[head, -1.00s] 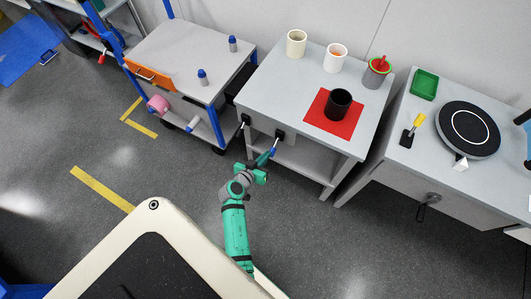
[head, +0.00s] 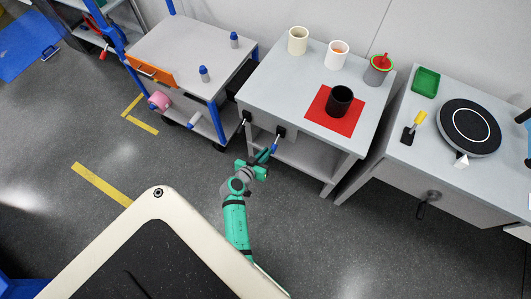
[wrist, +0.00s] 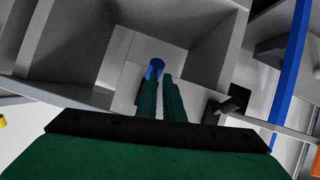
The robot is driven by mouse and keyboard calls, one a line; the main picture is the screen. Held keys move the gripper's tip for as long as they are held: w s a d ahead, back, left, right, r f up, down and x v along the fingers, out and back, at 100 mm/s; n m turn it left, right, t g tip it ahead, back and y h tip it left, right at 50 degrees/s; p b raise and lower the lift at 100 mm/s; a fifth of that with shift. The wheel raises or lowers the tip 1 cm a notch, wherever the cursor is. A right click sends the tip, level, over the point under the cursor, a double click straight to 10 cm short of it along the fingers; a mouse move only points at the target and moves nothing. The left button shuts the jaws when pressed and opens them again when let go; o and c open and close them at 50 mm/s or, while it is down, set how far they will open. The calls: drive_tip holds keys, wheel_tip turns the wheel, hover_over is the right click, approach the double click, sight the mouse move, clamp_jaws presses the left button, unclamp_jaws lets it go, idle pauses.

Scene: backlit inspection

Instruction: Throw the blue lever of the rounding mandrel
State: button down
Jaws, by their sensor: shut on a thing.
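The blue lever (head: 274,149) sticks out from a black mount on the front of the middle table, below its top. My gripper (head: 267,154) is at the lever, its green fingers closed around the blue end. In the wrist view the lever's round blue end (wrist: 157,65) shows at the tips of my fingers (wrist: 158,82), partly hidden by them. I cannot tell which thing is the rounding mandrel.
A second lever (head: 241,124) with a pale end is to the left on the same table front. On the tabletop, a black cup (head: 339,100) stands on a red mat (head: 319,110), with several other cups behind. A blue-framed cart (head: 185,55) stands left, a grey cabinet (head: 400,165) right.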

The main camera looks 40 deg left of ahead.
drive_tip(key=s+d, duration=0.1)
drive_tip(key=s, duration=1)
drive_tip(key=shift+s, duration=0.3)
drive_tip(key=shift+d+f, duration=0.1)
drive_tip(key=shift+d, duration=0.05)
